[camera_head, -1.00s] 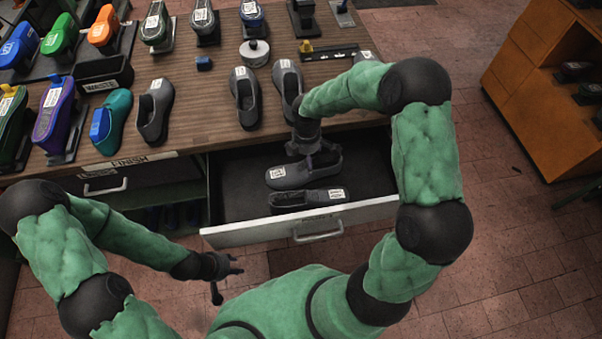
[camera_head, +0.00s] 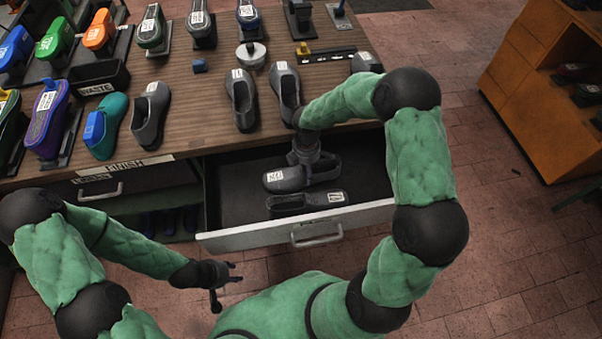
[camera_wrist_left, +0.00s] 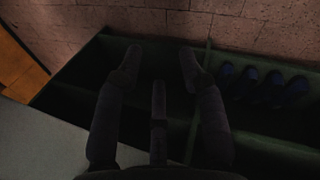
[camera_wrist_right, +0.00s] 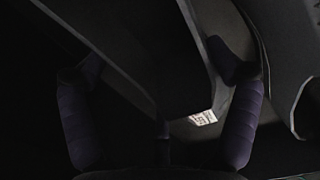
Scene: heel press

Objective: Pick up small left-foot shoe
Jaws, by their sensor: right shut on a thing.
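Two dark grey shoes lie in the open drawer (camera_head: 240,206). The rear shoe (camera_head: 328,170) has a white label at its left end. My right gripper (camera_head: 304,166) is down at this shoe and shut on it; the shoe (camera_wrist_right: 165,50) shows between the fingers in the right wrist view (camera_wrist_right: 160,80). The front shoe (camera_head: 290,205) lies near the drawer's front, with its label at the right. The labels are too small to read, so I cannot tell size or foot. My left gripper (camera_head: 226,283) is open and empty, low in front of the bench.
The wooden bench top (camera_head: 200,110) holds several grey shoes and a teal shoe (camera_head: 107,127). Coloured shoes on stands line its left and back. The drawer front (camera_head: 270,236) stands out toward me. Blue shoes (camera_wrist_left: 260,85) sit on a low shelf. Open floor lies right.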

